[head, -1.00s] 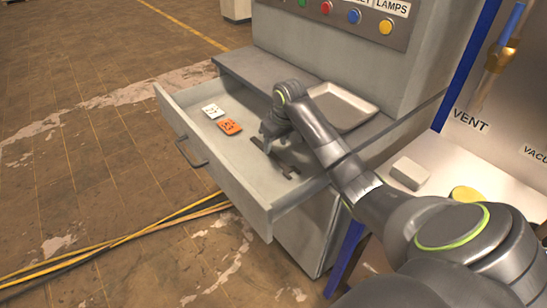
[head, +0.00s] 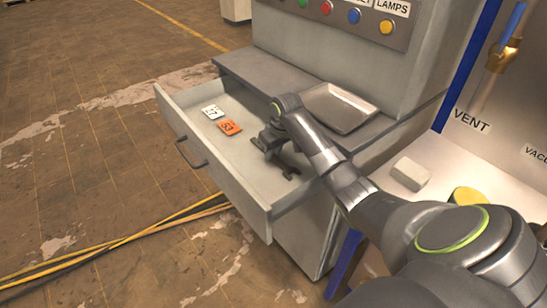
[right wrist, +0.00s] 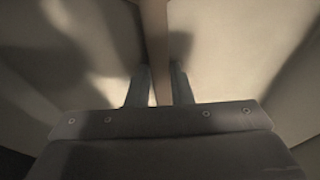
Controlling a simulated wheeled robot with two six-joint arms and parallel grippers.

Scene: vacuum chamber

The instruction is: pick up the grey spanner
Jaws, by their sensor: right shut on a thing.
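The open drawer (head: 240,178) of the grey cabinet holds the grey spanner (head: 287,170), a dark narrow shape largely covered by my right gripper (head: 268,147). In the right wrist view the spanner (right wrist: 157,45) is a long brownish-grey bar running up between the two fingers of my right gripper (right wrist: 160,88). The fingers are shut on it, one on each side. I cannot tell whether it is clear of the drawer floor. My left gripper is not in view.
A white tag (head: 212,112) and an orange tag (head: 229,127) lie in the drawer's far left part. A metal tray (head: 340,107) sits on the cabinet ledge. A pale block (head: 410,173) and a yellow round thing (head: 467,195) are on the white surface at right.

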